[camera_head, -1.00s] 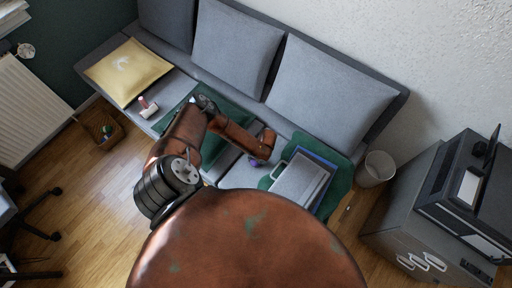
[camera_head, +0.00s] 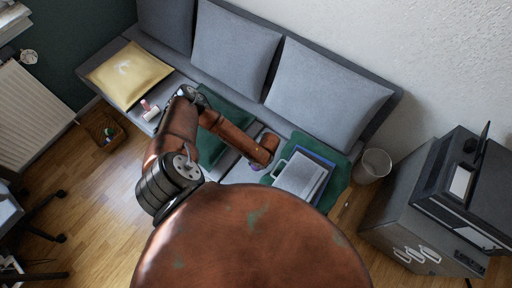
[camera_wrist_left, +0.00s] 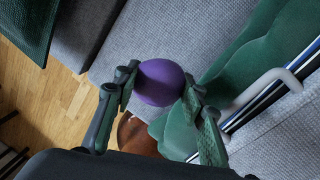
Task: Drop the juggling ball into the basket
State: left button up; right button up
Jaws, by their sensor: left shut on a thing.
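A purple juggling ball (camera_wrist_left: 160,82) sits between the two fingers of my left gripper (camera_wrist_left: 158,92) in the left wrist view, touched on both sides. In the head view the left gripper (camera_head: 262,163) is over the sofa seat, just left of the grey folder, mostly hidden by my own arm. Only a bit of the purple ball (camera_head: 257,167) shows there. A brown basket (camera_head: 119,143) stands on the wooden floor at the left, in front of the sofa, with small green things in it. My right gripper is not in view.
A grey folder (camera_head: 300,176) with a white handle lies on a green cloth (camera_head: 336,180) to the right of my gripper. A pale bin (camera_head: 372,168) stands beyond the sofa's right end. A yellow cushion (camera_head: 130,73) and a pink-and-white stamp-like object (camera_head: 149,109) are on the left seat.

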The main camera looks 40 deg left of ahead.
pick_arm(q)
jog(key=s+d+r+p, duration=0.1)
jog(key=s+d+r, duration=0.2)
jog(key=s+d, duration=0.2)
jog(key=shift+s, duration=0.25)
